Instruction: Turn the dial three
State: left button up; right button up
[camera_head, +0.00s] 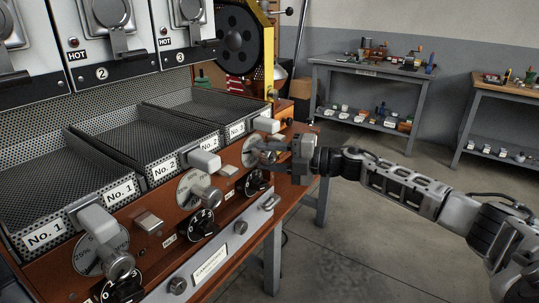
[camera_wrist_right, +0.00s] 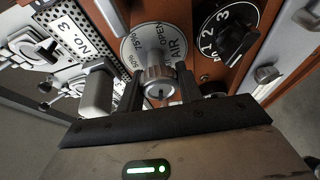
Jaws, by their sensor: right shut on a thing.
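The third air dial (camera_head: 249,150) is a pale disc with a silver knob, below the No. 3 tray. In the right wrist view its disc (camera_wrist_right: 150,42) reads "AIR", "OPEN" and percentages. My right gripper (camera_head: 268,151) is shut on its silver knob (camera_wrist_right: 160,77), one finger on each side. A black numbered dial (camera_head: 256,182) sits below it; in the right wrist view this dial (camera_wrist_right: 230,35) shows 1, 2 and 3. My left gripper is not in view.
A pale handle (camera_head: 265,125) of the No. 3 tray is close to the right gripper. Similar dials for No. 2 (camera_head: 194,186) and No. 1 (camera_head: 103,250) stand to the left. A grey workbench (camera_head: 375,72) is far behind; the floor between is clear.

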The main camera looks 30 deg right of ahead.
jog(key=n+h+p, duration=0.1)
jog(key=n, duration=0.2)
jog(key=shift+r+n+g, duration=0.15)
jog(key=shift+n+g, duration=0.25)
jog(key=n+h+p, duration=0.1)
jog(key=n+p, duration=0.1)
jog(key=shift+n+h, duration=0.4)
jog(key=shift+n, duration=0.3)
pick_arm(q)
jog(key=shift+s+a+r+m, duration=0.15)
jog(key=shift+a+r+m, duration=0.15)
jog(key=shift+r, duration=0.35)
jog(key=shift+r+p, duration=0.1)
jog(key=shift+p, duration=0.2)
pick_arm(e)
jog(key=shift+h, duration=0.3)
jog(key=o, duration=1)
